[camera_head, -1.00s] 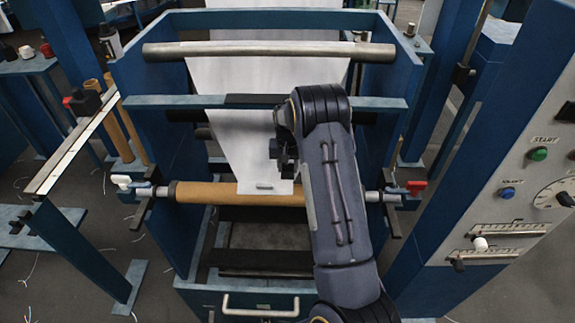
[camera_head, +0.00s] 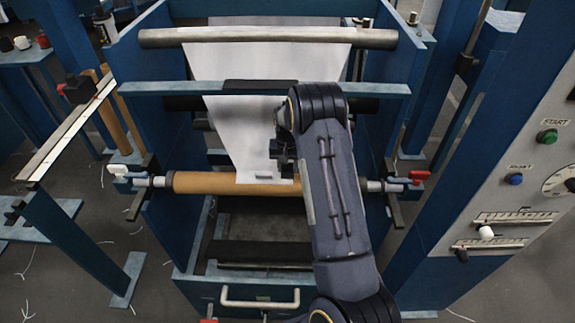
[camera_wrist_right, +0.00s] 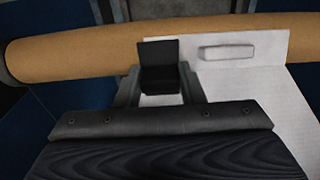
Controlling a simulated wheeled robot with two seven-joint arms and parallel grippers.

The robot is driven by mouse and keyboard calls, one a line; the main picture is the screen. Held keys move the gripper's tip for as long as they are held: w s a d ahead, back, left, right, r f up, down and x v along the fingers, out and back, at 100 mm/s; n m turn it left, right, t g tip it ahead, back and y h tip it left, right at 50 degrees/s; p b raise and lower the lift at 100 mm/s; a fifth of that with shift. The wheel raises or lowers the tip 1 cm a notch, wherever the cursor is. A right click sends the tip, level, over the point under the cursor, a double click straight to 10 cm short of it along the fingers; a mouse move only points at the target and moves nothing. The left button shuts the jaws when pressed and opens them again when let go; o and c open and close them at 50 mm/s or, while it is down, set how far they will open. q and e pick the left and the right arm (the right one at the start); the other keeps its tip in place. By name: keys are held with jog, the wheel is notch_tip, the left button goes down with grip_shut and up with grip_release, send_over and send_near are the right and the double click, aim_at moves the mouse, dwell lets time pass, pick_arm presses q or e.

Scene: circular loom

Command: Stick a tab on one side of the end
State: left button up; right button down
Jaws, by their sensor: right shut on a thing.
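A white sheet (camera_head: 235,130) runs down to a narrow end lying on a brown cardboard tube (camera_head: 205,183). A small pale tab (camera_head: 264,178) lies on that end; it also shows in the right wrist view (camera_wrist_right: 228,51), right of my gripper. My right gripper (camera_head: 283,167) is over the sheet's right edge, close to the tube. In the wrist view its fingers (camera_wrist_right: 160,78) are shut on a black piece (camera_wrist_right: 158,52), near the end's left corner. Whether the piece touches the sheet I cannot tell. My left gripper is out of view.
The tube lies across a blue frame (camera_head: 155,110), held at both ends, with a red handle (camera_head: 419,176) at right. A steel roller (camera_head: 270,38) and a crossbar (camera_head: 200,88) span the frame above. A control panel (camera_head: 530,190) stands at right.

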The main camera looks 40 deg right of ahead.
aim_at(288, 166)
jog(key=shift+f, duration=0.1)
dwell(0.3)
jog(key=shift+f+b, duration=0.85)
jog(key=shift+f, duration=0.15)
jog(key=shift+f, duration=0.1)
jog(key=shift+f, duration=0.15)
jog(key=c, duration=0.9)
grip_release()
jog(key=shift+o, duration=0.2)
jog(key=shift+r, duration=0.2)
notch_tip(288, 166, up, 8)
jog(key=shift+s+a+f, duration=0.1)
jog(key=shift+s+f, duration=0.05)
jog(key=shift+f, duration=0.05)
